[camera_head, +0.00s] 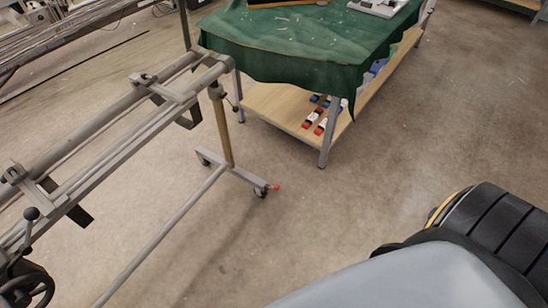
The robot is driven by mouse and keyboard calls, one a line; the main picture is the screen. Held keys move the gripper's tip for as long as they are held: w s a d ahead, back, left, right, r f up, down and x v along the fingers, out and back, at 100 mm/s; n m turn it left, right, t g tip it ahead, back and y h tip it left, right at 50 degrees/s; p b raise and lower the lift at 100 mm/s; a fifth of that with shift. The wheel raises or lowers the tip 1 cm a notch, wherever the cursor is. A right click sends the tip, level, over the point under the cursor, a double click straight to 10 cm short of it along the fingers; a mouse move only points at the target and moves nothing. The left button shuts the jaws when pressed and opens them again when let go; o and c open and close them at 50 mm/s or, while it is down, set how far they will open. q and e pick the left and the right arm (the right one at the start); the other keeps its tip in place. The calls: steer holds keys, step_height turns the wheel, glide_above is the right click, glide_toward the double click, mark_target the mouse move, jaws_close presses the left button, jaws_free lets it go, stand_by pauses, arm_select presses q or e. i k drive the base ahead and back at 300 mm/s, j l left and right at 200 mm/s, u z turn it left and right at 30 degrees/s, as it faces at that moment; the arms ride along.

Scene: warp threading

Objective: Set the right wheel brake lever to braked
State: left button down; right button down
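The wheel is at the right end of the grey foot (232,169) of a metal frame on the floor. The lever is small in the picture, and I cannot tell whether it is set to braked. Another caster (205,161) sits at the far end of the same foot; no red lever shows there. Neither of my grippers is in view.
The frame's long grey rails (120,120) fill the left side, with a black-knobbed lever (31,214) and a handwheel (30,287). A table under a green cloth (290,50) stands behind, with a wooden lower shelf (270,105). The floor (350,210) right of the caster is clear.

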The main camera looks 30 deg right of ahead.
mark_target(276, 187)
steer(key=i+l, duration=0.15)
steer(key=l, duration=0.2)
steer(key=i+l, duration=0.15)
steer(key=l, duration=0.2)
steer(key=i+l, duration=0.1)
steer(key=l, duration=0.25)
steer(key=i+l, duration=0.15)
steer(key=l, duration=0.2)
